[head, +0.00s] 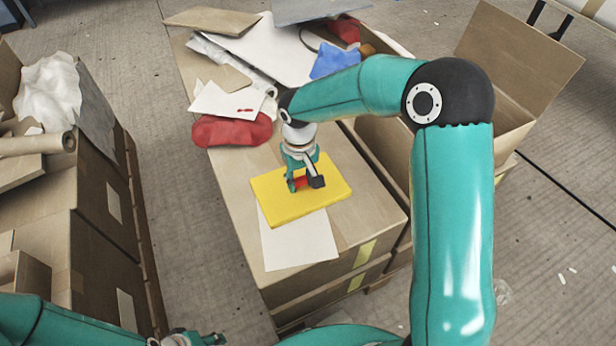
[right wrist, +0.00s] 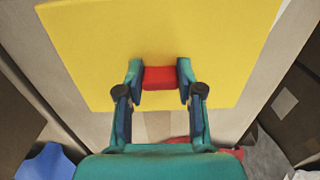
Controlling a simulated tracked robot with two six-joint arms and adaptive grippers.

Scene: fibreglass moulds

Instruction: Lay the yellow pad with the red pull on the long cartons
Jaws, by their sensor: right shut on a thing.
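The yellow pad (head: 280,205) is over the near end of the long cartons (head: 375,215), roughly level, overlapping a white sheet. I cannot tell whether it touches the carton top or hangs just above it. My right gripper (head: 303,182) comes down over the pad's middle and is shut on its red pull (right wrist: 159,78). In the right wrist view the pull sits between both fingertips (right wrist: 159,82), and the pad (right wrist: 160,30) fills the upper part. My left gripper (head: 192,340) shows only partly at the bottom edge of the head view; its fingers are unclear.
A red bag (head: 232,131), white papers (head: 228,101) and a blue cloth (head: 335,60) lie farther back on the cartons. The white sheet (head: 300,247) sticks out in front of the pad. Open boxes (head: 110,200) stand at left, and an open carton (head: 515,65) at right.

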